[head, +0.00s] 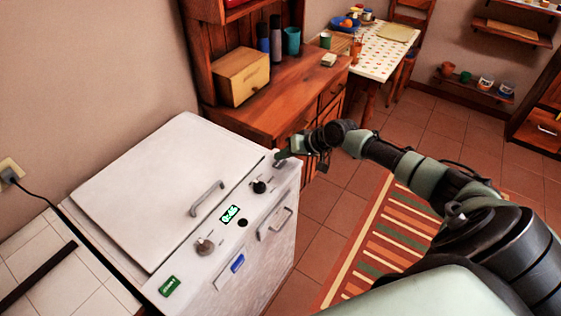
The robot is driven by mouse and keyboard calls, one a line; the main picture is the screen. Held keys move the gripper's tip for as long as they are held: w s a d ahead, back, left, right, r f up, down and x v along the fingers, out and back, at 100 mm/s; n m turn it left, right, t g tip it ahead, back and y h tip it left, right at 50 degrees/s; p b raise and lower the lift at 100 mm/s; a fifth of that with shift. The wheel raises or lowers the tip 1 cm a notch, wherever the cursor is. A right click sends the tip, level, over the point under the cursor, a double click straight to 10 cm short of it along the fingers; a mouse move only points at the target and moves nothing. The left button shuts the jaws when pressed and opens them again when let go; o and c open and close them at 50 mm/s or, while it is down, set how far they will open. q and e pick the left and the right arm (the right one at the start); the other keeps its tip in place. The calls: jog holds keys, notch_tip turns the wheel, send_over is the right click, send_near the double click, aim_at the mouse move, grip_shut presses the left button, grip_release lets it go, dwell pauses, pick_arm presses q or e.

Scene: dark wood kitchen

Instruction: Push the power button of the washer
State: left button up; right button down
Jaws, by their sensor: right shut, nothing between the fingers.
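The white washer (150,190) stands at the left with its top lid closed. Its front panel carries a green-lit display (229,214), a dark knob (259,187), a grey knob (205,246), a small black round button (242,222) and a green label (169,286). I cannot tell which control is the power button. My right gripper (281,156) is shut and empty at the far right end of the panel. It covers part of that corner, and I cannot tell whether it touches the panel. My left gripper is not in view.
A wooden cabinet (290,85) with a bread box (241,76) stands just behind the washer. A table (375,45) is at the back. The tiled floor and striped rug (375,235) to the right are clear. A handle (207,198) rises from the lid.

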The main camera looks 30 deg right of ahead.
aim_at(283, 164)
notch_tip(283, 164, up, 6)
jog(key=p, duration=0.5)
dwell(0.4)
